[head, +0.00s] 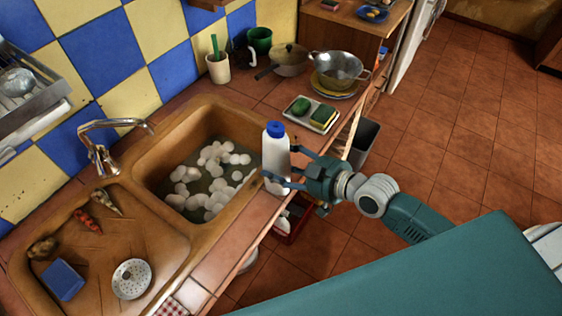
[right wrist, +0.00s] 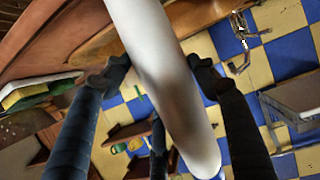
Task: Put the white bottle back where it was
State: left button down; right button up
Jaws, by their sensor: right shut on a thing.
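The white bottle (head: 276,158) with a blue cap stands upright at the front right corner of the sink, by the counter's front edge. My right gripper (head: 284,168) comes from the right and is shut around the bottle's body. In the right wrist view the bottle (right wrist: 165,75) runs between the dark fingers of my right gripper (right wrist: 158,74), its blue cap just showing at the bottom edge. I cannot tell whether the bottle's base touches the counter. My left gripper is not in view.
The sink (head: 213,107) holds foamy water. A tray (head: 292,117) with sponges, a colander (head: 339,68) on plates, a pan (head: 290,58) and cups stand along the counter to the right. The drainboard (head: 140,215) at left holds a blue sponge (head: 62,280) and a strainer (head: 132,278).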

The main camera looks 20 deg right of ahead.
jog(key=o, duration=1.3)
jog(key=shift+f, duration=0.1)
jog(key=shift+c, duration=0.2)
jog(key=b+v, duration=0.1)
jog(key=v, duration=1.1)
